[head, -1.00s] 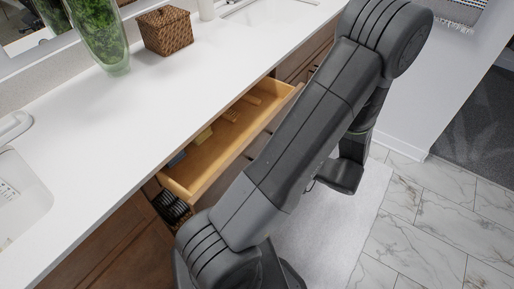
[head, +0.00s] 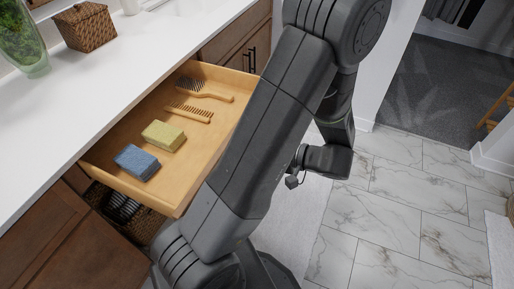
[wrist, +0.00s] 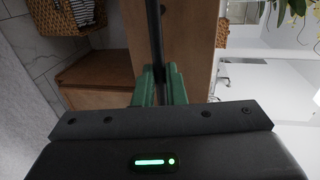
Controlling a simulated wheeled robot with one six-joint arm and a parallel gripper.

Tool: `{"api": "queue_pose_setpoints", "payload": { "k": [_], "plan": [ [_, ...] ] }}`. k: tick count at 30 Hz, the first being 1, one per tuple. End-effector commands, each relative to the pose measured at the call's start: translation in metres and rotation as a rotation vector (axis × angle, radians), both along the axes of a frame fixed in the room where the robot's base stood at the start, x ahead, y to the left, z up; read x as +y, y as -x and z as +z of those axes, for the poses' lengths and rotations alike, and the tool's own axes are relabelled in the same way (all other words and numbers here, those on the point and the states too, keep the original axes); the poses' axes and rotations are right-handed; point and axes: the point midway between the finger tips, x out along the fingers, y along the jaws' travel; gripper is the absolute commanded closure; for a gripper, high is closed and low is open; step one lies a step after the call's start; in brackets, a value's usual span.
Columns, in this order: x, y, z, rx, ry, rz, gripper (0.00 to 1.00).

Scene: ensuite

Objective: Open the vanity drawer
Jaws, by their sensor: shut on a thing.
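The vanity drawer (head: 105,168) stands far out from under the white counter in the head view, its light wooden inside showing. In the wrist view its brown front (wrist: 188,40) fills the middle, with a dark bar handle (wrist: 154,25) running along it. My gripper (wrist: 160,75) has green fingers, shut on the handle. In the head view my arm hides the drawer's front and the gripper.
The drawer holds a blue block (head: 137,162), a yellow-green block (head: 163,135), a comb (head: 189,113) and a brush (head: 205,91). A wicker basket (head: 87,27) and a glass vase (head: 20,45) stand on the counter (head: 75,85). Marble-tiled floor (head: 390,220) at right is clear.

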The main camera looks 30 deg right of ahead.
Motion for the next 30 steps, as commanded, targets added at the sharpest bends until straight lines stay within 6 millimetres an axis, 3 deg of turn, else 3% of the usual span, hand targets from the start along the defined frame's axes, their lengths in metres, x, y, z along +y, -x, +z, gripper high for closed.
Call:
{"api": "queue_pose_setpoints", "payload": {
  "k": [10, 11, 13, 14, 23, 30],
  "plan": [
    [0.000, 0.000, 0.000, 0.001, 0.001, 0.000, 1.00],
    [0.000, 0.000, 0.000, 0.001, 0.001, 0.000, 0.83],
    [0.000, 0.000, 0.000, 0.001, 0.001, 0.000, 0.70],
    [0.000, 0.000, 0.000, 0.001, 0.001, 0.000, 0.68],
    [-0.001, 0.002, 0.000, 0.000, 0.000, -0.001, 0.68],
    [-0.022, 0.027, 0.006, 0.000, 0.004, -0.005, 0.68]
  ]
}}
